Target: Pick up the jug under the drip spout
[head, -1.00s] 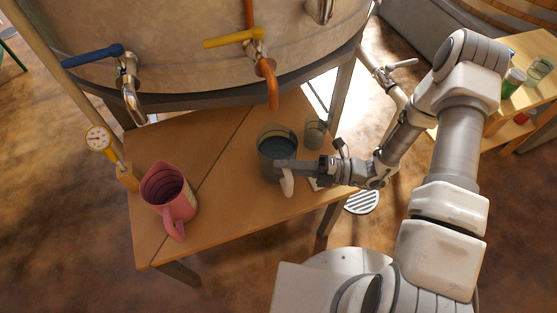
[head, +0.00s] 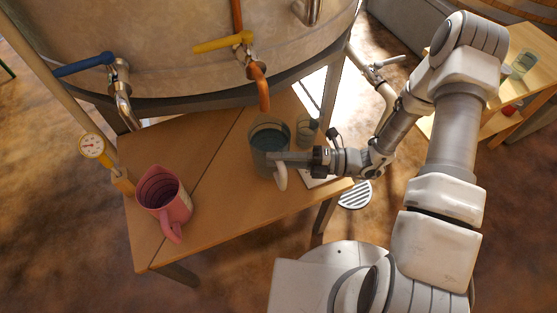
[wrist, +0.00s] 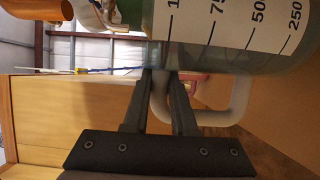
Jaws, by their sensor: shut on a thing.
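The jug (head: 269,142) is a clear, bluish-grey vessel with a pale handle (head: 281,179). It is upright below the orange drip spout (head: 263,92), close to the table's back right part. My gripper (head: 280,157) comes from the right and is shut on the jug's handle. In the wrist view my two fingers (wrist: 162,78) close around the pale handle (wrist: 238,100), beside the jug's white measuring scale (wrist: 225,22). I cannot tell whether the jug's base touches the table.
A pink jug (head: 163,195) stands at the table's (head: 225,205) left. A small glass (head: 306,133) stands close to the right of the held jug. The large vat (head: 170,35) with blue and yellow tap levers overhangs the back. A gauge (head: 93,146) stands at the left edge.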

